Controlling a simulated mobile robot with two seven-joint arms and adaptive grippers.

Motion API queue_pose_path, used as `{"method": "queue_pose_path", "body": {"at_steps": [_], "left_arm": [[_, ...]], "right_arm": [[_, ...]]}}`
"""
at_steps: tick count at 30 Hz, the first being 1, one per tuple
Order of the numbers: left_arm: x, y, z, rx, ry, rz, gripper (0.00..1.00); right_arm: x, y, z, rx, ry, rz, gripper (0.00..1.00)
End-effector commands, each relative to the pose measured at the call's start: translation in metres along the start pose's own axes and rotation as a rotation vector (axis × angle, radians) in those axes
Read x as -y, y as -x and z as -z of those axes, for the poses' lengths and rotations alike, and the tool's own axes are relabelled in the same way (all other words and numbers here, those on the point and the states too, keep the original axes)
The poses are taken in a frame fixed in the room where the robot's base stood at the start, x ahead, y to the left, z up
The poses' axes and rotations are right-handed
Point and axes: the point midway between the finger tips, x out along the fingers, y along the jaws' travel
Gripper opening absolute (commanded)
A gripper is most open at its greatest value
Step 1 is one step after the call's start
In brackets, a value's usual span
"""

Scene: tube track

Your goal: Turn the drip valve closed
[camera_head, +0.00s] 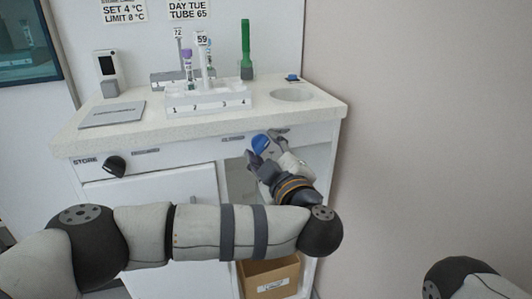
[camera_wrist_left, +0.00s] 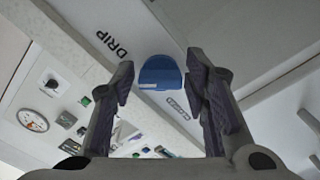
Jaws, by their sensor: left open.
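The blue drip valve knob (camera_head: 260,143) sits on the front edge of the counter, below the basin. In the left wrist view the knob (camera_wrist_left: 160,72) lies between the fingers, beside the DRIP label (camera_wrist_left: 112,42). My left gripper (camera_head: 266,146) is open around the knob. In the wrist view its fingertips (camera_wrist_left: 160,80) stand on either side with a gap to each side of the knob. Part of the knob is hidden by the fingers in the head view. My right gripper is out of view.
A black STORE knob (camera_head: 114,166) is on the counter front at left. A white tube rack (camera_head: 208,100), a green marker-like object (camera_head: 246,50) and a round basin (camera_head: 292,95) are on the counter. A cardboard box (camera_head: 270,278) stands below in the open bay.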

Motion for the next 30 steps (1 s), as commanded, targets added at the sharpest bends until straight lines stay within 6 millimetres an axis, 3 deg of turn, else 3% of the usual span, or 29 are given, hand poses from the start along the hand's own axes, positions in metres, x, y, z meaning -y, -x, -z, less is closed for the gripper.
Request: {"method": "queue_pose_path", "body": {"at_steps": [7,12,23,30], "left_arm": [[0.0,-0.001,0.0,0.001,0.0,0.0,0.42],[0.0,-0.001,0.0,0.001,0.0,0.0,0.05],[-0.002,-0.001,0.001,0.001,0.046,-0.002,0.05],[-0.003,-0.001,0.001,0.0,0.203,-0.001,0.05]], "right_arm": [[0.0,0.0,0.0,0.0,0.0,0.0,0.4],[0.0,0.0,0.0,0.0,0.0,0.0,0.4],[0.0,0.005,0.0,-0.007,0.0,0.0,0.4],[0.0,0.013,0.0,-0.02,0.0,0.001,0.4]]}}
